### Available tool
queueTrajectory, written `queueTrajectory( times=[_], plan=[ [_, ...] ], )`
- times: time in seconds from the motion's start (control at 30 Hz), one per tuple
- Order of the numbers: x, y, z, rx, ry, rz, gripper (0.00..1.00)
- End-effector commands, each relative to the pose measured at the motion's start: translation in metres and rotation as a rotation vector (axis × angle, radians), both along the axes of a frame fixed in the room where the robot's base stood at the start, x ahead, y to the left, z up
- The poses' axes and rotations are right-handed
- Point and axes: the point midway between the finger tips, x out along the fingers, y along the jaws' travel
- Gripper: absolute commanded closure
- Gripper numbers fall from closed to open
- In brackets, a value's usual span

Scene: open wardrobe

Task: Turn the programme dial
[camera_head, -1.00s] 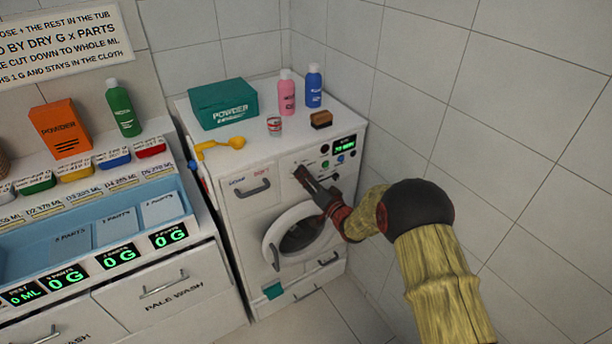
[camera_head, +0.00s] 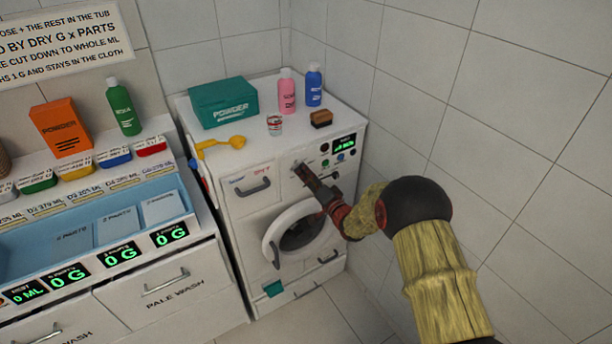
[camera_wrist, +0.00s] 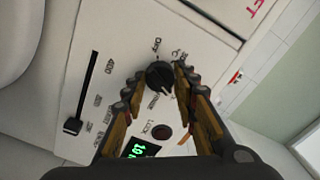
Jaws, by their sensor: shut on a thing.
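The programme dial (camera_wrist: 159,76) is a round black knob on the washing machine's white front panel, with printed labels around it in the wrist view. My gripper (camera_wrist: 160,80) has its two fingers closed around the dial, one on each side. In the head view my gripper (camera_head: 299,168) reaches the upper front of the washing machine (camera_head: 240,212) and hides the dial there. The machine's green display (camera_head: 345,143) is lit to the right of the dial; part of it (camera_wrist: 144,149) shows in the wrist view.
A powder box (camera_head: 222,103), a pink bottle (camera_head: 287,92), a blue bottle (camera_head: 313,87), a cup (camera_head: 275,125) and a brown block (camera_head: 321,119) stand on the machine. A yellow scoop (camera_head: 236,142) lies at its left edge. A slider (camera_wrist: 73,125) is near the dial. A tiled wall rises on the right.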

Motion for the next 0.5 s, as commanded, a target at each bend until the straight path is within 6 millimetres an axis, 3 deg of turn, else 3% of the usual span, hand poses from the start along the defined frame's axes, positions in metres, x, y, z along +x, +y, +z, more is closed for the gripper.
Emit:
queueTrajectory(
  times=[0.33,0.5],
  plan=[
    [-0.0002,0.0,-0.0009,-0.001,0.001,0.0,0.53],
    [-0.0001,0.0,-0.0004,0.0,0.001,0.0,0.53]
  ],
)
